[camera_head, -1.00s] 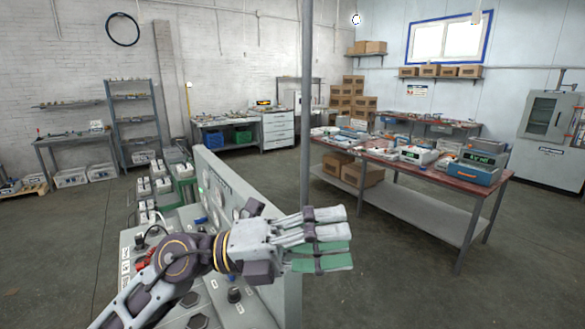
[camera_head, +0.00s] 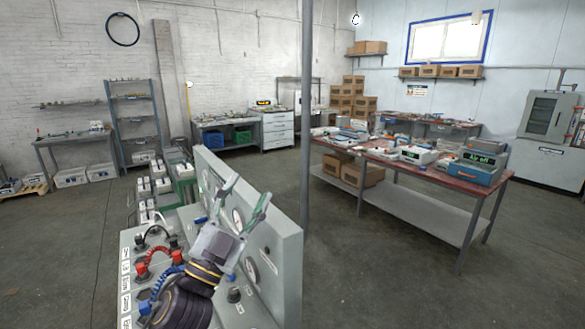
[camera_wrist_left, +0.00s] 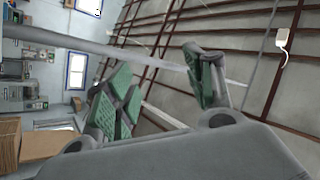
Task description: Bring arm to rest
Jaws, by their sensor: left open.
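My left gripper (camera_head: 245,203) is in the lower middle of the head view, in front of the grey upright panel (camera_head: 285,262) of the control console. Its two fingers point up and stand apart, with nothing between them. In the left wrist view, the green-padded fingers (camera_wrist_left: 165,92) are spread wide, with the ceiling and a pole behind them. My left arm folds down over the console's front edge and hides part of its top. My right gripper does not show.
The console top (camera_head: 135,275) carries red, blue and black cables and knobs. A thin vertical pole (camera_head: 306,120) stands behind the panel. A red-topped workbench (camera_head: 440,178) with devices stands at right. Open floor (camera_head: 380,270) lies between console and bench.

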